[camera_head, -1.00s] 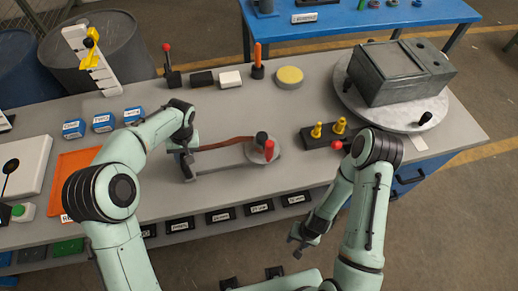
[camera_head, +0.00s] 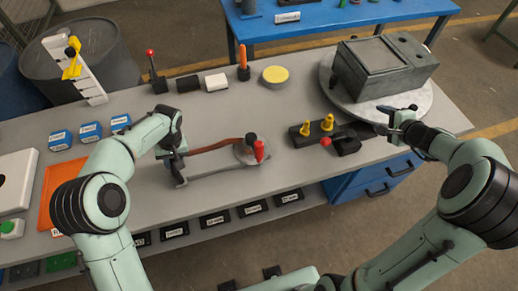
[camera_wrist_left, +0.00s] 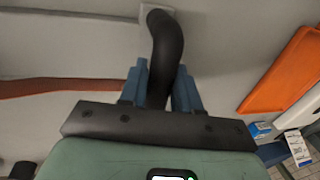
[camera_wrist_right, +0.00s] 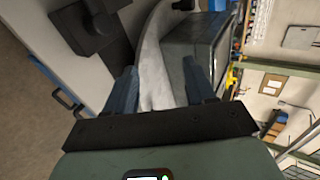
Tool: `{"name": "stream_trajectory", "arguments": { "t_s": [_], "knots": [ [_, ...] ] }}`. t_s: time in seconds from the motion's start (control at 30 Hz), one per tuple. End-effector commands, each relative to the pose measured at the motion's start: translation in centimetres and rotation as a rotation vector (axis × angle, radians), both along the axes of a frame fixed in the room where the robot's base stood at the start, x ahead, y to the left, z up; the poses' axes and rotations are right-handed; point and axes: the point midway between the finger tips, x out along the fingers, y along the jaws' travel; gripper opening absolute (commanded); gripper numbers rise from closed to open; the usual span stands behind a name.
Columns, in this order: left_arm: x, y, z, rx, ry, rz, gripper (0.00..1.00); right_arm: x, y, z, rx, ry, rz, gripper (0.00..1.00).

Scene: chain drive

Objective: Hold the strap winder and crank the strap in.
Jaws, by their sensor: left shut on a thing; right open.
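The strap winder has a grey bar base (camera_head: 222,171), a round grey drum (camera_head: 243,157) at its right end, a black knob (camera_head: 250,138) and a red crank knob (camera_head: 260,150). A brown strap (camera_head: 213,145) runs from the drum toward my left gripper and also shows in the left wrist view (camera_wrist_left: 50,87). My left gripper (camera_wrist_left: 160,85) is shut on the black curved handle (camera_wrist_left: 165,45) at the winder's left end. My right gripper (camera_wrist_right: 160,85) is open and empty, well right of the winder, by the turntable's front edge.
A turntable (camera_head: 335,97) carries a grey metal box (camera_head: 385,68). A black block with yellow pegs (camera_head: 305,130) and a red-knobbed black device (camera_head: 346,143) stand between winder and right gripper. A yellow-topped disc (camera_head: 275,75) lies behind the winder. An orange tray (camera_head: 48,190) lies left.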

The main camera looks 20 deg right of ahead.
Motion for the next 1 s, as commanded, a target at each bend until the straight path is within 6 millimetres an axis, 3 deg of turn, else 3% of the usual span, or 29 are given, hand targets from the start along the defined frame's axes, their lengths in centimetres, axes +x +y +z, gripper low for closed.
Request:
{"name": "stream_trajectory", "arguments": {
  "t_s": [0.03,0.1,0.2,0.4,0.5,0.7,1.0],
  "knots": [
    [0.1,0.0,0.1,0.0,-0.002,-0.001,0.0,2.3,2.9,1.0,-0.004,-0.016,0.123,0.55],
    [0.1,0.0,0.1,0.0,-0.002,-0.001,0.0,4.4,7.1,1.8,-0.005,-0.018,0.288,0.55],
    [0.1,0.0,0.1,0.0,-0.002,-0.001,0.0,6.6,13.5,2.5,-0.015,0.007,0.538,0.55],
    [0.1,0.0,0.1,0.0,-0.002,0.0,0.0,7.0,25.5,3.1,-0.08,0.133,1.031,0.55],
    [0.1,0.0,0.1,0.0,-0.002,0.0,0.0,6.0,30.0,3.3,-0.149,0.225,1.247,0.55],
    [0.1,0.0,0.1,-0.001,-0.002,0.0,0.0,3.8,35.6,4.1,-0.374,0.448,1.573,0.55],
    [0.1,0.0,0.1,-0.001,-0.002,0.0,0.0,3.1,38.2,6.6,-0.74,0.695,1.718,0.55]
  ]
}}
